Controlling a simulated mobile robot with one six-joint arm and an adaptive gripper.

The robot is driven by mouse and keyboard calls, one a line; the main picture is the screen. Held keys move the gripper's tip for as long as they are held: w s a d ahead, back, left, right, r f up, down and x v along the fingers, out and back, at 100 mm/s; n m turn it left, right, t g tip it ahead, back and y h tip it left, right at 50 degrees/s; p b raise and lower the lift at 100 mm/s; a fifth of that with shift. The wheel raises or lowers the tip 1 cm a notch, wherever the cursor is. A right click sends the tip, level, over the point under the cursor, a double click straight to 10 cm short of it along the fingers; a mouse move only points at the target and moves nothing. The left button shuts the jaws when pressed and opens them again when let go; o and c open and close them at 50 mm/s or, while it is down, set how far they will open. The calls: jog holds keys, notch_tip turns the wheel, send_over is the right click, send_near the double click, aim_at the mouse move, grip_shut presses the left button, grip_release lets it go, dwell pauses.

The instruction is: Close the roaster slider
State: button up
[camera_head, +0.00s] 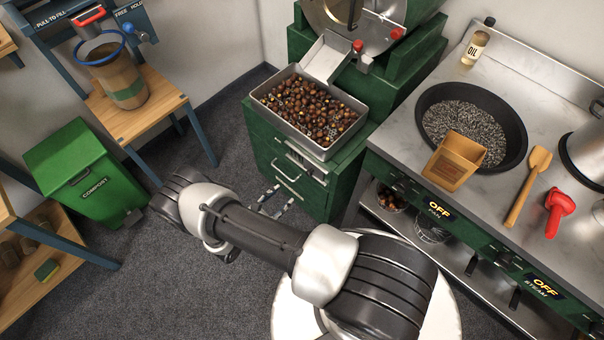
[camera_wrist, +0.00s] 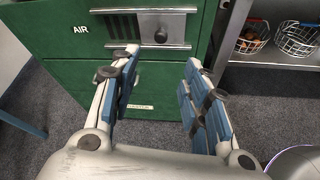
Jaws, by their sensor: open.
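The roaster slider is a metal plate with a dark round knob (camera_wrist: 160,35), set in a panel marked AIR on the green roaster cabinet. Dark vent slots (camera_wrist: 124,25) show left of the knob. In the head view the slider panel (camera_head: 303,160) is on the cabinet front below the chestnut tray. My gripper (camera_wrist: 158,62) is open and empty, pointing at the cabinet, with the knob between and just beyond its fingertips in the picture. I see no contact. In the head view my gripper (camera_head: 275,202) is low in front of the cabinet, partly behind my arm.
A metal tray (camera_head: 262,98) of chestnuts sits on the cabinet (camera_head: 335,188). A stove counter (camera_head: 480,190) with a black pan stands at right. Wire baskets (camera_wrist: 252,38) stand on the shelf below it. A green compost bin (camera_head: 75,170) stands at left. Carpet between is clear.

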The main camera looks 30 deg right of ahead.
aim_at(307, 175)
jog(key=b+x, duration=0.4)
jog(key=x, duration=1.2)
jog(key=shift+w+d+f, duration=0.1)
jog(key=shift+d, duration=0.3)
jog(key=shift+c, duration=0.4)
grip_shut()
